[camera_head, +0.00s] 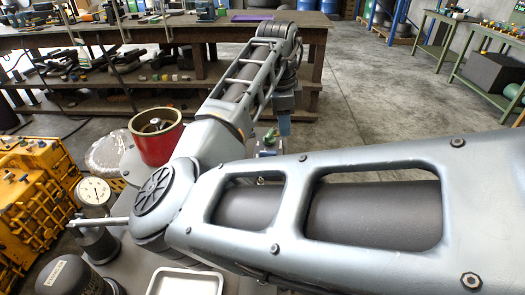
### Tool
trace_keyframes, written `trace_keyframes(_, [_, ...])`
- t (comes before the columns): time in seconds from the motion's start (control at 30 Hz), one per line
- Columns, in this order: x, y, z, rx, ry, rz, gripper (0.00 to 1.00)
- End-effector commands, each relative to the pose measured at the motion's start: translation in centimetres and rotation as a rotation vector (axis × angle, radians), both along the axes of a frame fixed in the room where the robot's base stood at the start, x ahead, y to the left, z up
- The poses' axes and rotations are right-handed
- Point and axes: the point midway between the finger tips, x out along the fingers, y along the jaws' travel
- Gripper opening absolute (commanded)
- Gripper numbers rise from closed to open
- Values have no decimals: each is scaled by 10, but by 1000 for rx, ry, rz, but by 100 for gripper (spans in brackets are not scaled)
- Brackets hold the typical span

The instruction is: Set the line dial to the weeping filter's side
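A round white gauge (93,191) with a dark needle stands at the left; its markings are too small to read. A pale rod (98,222) lies below it, its right end meeting my arm's outline. A dark canister (72,278) with a pale, unreadable label stands at the bottom left. A smaller dark, rounded body (98,244) is under the rod. I cannot tell which part is the line dial or see any weeping on a filter. My arm crosses the middle and right; its wrist hangs down near the centre, and my gripper's fingers do not show.
A yellow casing (32,205) stands at the far left. A red pot (155,138) and a clear bowl-like piece (108,155) are behind the gauge. A metal tray (186,283) lies at the bottom. A wooden workbench (215,32) stands behind; the floor (375,95) beyond my arm is clear.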

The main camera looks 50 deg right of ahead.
Motion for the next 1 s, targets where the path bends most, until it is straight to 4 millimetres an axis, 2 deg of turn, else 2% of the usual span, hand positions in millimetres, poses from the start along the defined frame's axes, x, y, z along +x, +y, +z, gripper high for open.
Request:
trace_keyframes(0.03, [8, 14, 3, 59, -9, -17, 39])
trace_keyframes(0.1, [12, 28, 6, 118, -8, -36, 39])
trace_keyframes(0.27, [18, 44, 9, 183, -4, -56, 39])
trace_keyframes(0.37, [18, 45, 4, 189, -2, -57, 39])
trace_keyframes(0.8, [18, 44, -57, 186, -3, -55, 39])
trace_keyframes(1.0, [18, 44, -67, 184, -5, -57, 39])
